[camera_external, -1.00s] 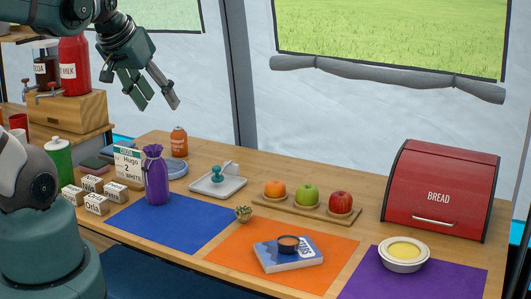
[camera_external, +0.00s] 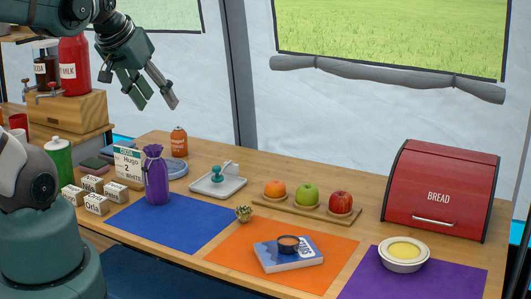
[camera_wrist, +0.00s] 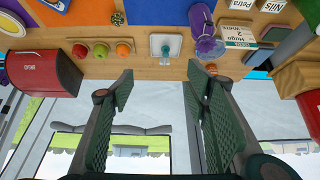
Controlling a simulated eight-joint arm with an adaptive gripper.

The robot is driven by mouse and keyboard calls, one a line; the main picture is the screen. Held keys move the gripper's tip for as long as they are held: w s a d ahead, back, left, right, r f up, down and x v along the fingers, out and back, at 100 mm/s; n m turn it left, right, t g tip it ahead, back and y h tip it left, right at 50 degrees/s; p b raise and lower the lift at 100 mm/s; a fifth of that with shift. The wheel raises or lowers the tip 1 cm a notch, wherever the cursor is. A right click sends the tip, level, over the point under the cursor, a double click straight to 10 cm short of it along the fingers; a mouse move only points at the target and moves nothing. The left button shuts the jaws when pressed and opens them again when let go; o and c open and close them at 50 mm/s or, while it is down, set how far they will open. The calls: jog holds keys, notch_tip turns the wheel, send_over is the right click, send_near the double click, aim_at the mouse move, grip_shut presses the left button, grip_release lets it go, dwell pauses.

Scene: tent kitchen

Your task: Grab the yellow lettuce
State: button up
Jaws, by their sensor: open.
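I cannot make out a thing that is clearly a yellow lettuce in either view. The only yellow item is the smooth yellow content (camera_external: 405,250) of a pale round bowl (camera_external: 402,267) on the purple mat at the front right. A small greenish rosette-like plant (camera_external: 243,213) sits between the blue and orange mats; it also shows at the top of the wrist view (camera_wrist: 117,18). My gripper (camera_external: 158,104) is open and empty, high above the table's back left. In the wrist view its two fingers are spread wide (camera_wrist: 158,72) with nothing between them.
A red bread bin (camera_external: 440,190) stands at the right. A board (camera_external: 300,211) holds an orange, a green apple and a red apple. A purple bag (camera_external: 156,178), name blocks (camera_external: 96,204), a grey tray (camera_external: 218,188) and an orange bottle (camera_external: 179,142) stand at the left. The blue mat (camera_external: 185,222) is mostly clear.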

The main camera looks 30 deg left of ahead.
jog(key=shift+c, duration=0.8)
jog(key=shift+w, duration=0.1)
jog(key=n+g+h+b, duration=0.1)
jog(key=n+g+h, duration=0.1)
jog(key=n+g, duration=0.5)
send_over(243, 214)
jog(key=a, duration=0.2)
jog(key=shift+n+t, duration=0.4)
jog(key=shift+t, duration=0.3)
jog(key=shift+s+a+f+x, duration=0.2)
jog(key=shift+s+a+x, duration=0.45)
jog(key=shift+x, duration=3.35)
jog(key=shift+s+a+f+x, duration=0.3)
jog(key=shift+a+x, duration=0.55)
jog(key=shift+x, duration=3.15)
jog(key=shift+s+a+f+x, duration=0.1)
jog(key=shift+s+a+x, duration=0.55)
jog(key=shift+x, duration=3.35)
jog(key=shift+w+a, duration=0.1)
jog(key=shift+a, duration=0.05)
jog(key=shift+f, duration=0.15)
jog(key=shift+b+x, duration=0.4)
jog(key=shift+x, duration=0.8)
